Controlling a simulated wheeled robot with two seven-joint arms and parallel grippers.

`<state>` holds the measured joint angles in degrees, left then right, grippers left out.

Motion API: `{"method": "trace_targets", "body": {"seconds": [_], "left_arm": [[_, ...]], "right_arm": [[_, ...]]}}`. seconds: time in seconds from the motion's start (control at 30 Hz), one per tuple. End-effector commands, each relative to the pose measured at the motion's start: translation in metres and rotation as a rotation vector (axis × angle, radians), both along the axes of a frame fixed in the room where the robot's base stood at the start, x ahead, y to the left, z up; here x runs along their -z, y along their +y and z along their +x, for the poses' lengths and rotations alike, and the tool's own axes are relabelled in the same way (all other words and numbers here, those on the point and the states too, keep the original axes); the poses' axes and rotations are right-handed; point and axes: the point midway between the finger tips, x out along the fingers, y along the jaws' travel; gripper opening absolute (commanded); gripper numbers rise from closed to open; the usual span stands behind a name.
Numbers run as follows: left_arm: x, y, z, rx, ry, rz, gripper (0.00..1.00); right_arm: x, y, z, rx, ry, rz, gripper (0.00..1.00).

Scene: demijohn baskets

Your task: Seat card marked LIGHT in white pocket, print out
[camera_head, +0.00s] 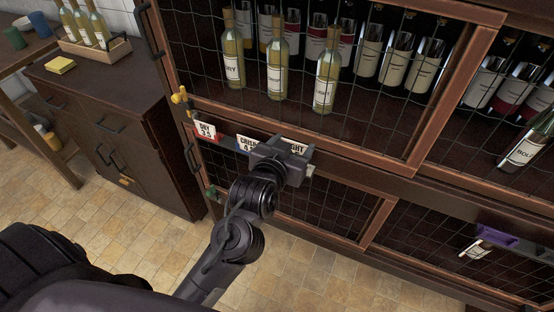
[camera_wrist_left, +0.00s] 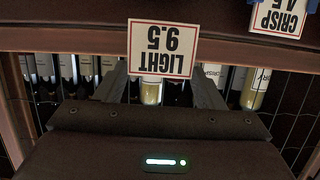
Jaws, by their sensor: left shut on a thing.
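My left gripper (camera_head: 286,149) is shut on the card marked LIGHT (camera_head: 299,149), at the dark rail below the upper wire-mesh door. In the left wrist view the LIGHT card (camera_wrist_left: 163,49) reads LIGHT 9.5, print facing the camera and upside down in the picture. It stands at the fingertips of the left gripper (camera_wrist_left: 160,78), in front of the rail. I cannot make out the white pocket; the gripper and card cover that part of the rail. Whether the card touches the rail cannot be told. My right gripper is in neither view.
A DRY card (camera_head: 205,130) in a red holder and a CRISP card (camera_head: 247,144) sit on the rail left of my gripper. Bottles (camera_head: 277,68) stand behind mesh above. A dark cabinet (camera_head: 115,125) stands at left. The tiled floor (camera_head: 120,220) is clear.

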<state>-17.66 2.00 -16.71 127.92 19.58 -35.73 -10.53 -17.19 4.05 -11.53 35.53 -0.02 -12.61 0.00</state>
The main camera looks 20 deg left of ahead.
Motion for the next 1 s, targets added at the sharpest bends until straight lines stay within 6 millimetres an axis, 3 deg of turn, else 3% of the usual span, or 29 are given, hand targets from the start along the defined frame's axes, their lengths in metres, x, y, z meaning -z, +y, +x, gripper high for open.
{"method": "trace_targets", "body": {"seconds": [0.03, 0.17, 0.53, 0.77, 1.0], "left_arm": [[-0.009, -0.003, 0.007, 0.003, -0.002, -0.005, 0.41], [-0.013, -0.007, 0.013, 0.013, 0.001, -0.005, 0.41], [-0.013, -0.008, 0.014, 0.014, 0.001, -0.004, 0.41], [-0.015, -0.008, 0.014, 0.014, 0.003, -0.004, 0.41], [0.011, -0.007, 0.014, 0.014, 0.002, -0.004, 0.41]], "right_arm": [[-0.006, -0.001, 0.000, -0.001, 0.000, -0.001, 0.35], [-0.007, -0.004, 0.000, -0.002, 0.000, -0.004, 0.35], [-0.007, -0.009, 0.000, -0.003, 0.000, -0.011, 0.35], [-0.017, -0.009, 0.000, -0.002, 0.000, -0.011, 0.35], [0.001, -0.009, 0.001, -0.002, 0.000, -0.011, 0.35]]}}
